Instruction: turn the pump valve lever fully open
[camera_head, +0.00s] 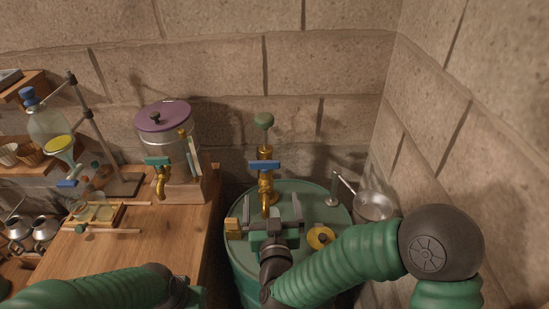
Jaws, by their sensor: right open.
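A brass pump (265,182) with a green ball knob on top stands upright on a green drum (317,196). Its blue valve lever (264,165) lies crosswise, left to right, above the downturned spout. My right gripper (272,216) is open over the drum top, in front of and below the lever. No contact with the lever shows. The gripper hides part of the drum lid and perhaps the spout's end. My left gripper (190,294) is low at the bottom edge, by the table's front; its fingers are not clear.
A wooden table (135,250) left of the drum bears a glass jar with a purple lid (164,116) and a brass tap. A metal pan (374,205) is right of the drum. A yellow cap (320,237) lies on the drum. Stone walls close the back and right.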

